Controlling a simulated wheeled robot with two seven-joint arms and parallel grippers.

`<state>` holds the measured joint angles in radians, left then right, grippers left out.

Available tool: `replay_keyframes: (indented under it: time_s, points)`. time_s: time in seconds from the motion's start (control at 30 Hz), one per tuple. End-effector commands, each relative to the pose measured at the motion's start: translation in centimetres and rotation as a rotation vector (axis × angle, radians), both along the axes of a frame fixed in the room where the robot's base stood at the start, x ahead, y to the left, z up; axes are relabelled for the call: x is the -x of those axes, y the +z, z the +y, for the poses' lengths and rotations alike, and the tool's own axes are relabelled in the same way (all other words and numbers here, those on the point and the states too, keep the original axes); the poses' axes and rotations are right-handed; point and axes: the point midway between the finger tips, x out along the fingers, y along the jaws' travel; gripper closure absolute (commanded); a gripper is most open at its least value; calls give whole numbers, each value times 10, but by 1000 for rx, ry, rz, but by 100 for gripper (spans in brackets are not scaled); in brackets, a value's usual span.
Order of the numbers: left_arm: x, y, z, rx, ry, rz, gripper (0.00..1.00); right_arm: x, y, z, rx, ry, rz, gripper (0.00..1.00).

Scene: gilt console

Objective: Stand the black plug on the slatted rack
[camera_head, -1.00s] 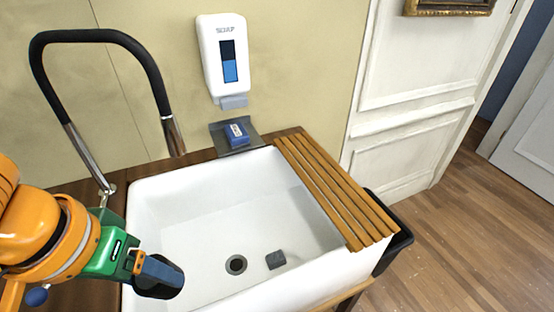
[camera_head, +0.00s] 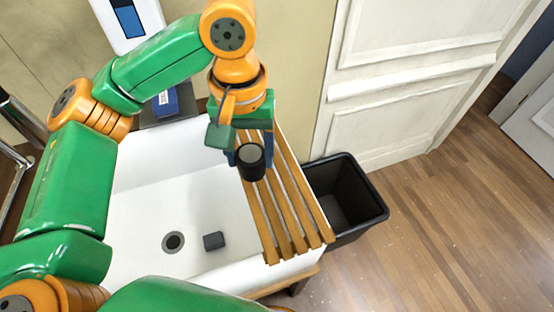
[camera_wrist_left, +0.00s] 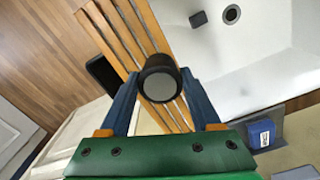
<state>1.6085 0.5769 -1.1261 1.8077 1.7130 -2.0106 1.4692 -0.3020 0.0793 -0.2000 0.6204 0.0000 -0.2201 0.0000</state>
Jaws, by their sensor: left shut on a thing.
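The black plug (camera_head: 251,163), a short dark cylinder with a grey top, is held between the blue fingers of my left gripper (camera_head: 250,156). It also shows between the fingers in the left wrist view (camera_wrist_left: 160,82). The plug looks upright and lies over the slatted rack (camera_head: 292,216), whose wooden slats span the right side of the sink. The slats also pass behind the plug in the wrist view (camera_wrist_left: 118,37). I cannot tell whether the plug touches the slats. My right gripper is out of view.
The white sink (camera_head: 160,205) has a drain hole (camera_head: 173,242) and a small dark grey block (camera_head: 214,240) in it. A black bin (camera_head: 372,208) stands right of the rack. A blue item (camera_head: 166,103) sits on a wall shelf. The near slats are clear.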

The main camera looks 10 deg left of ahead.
Motion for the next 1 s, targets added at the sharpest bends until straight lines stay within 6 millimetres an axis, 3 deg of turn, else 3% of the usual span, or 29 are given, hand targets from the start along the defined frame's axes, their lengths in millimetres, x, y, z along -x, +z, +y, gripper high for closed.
replay_keyframes:
  time_s: [0.1, 0.37, 0.53, 0.87, 0.9, 0.97, 1.0]
  points:
    - [-27, -31, -7, 2, -1, 10, 96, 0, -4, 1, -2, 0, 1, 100]
    - [-60, -65, -13, -2, 0, 2, 96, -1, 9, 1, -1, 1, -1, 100]
    - [-59, -91, -13, 0, -3, 0, 96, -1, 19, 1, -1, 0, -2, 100]
    - [-59, -96, -13, 1, -3, -1, 96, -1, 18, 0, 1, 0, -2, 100]
    - [-59, -97, -13, 1, -3, -2, 25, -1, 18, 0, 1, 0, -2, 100]
    - [-59, -97, -13, 1, -3, -2, 9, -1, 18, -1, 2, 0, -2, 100]
    - [-59, -97, -13, 1, -3, -2, 6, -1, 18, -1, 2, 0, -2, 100]
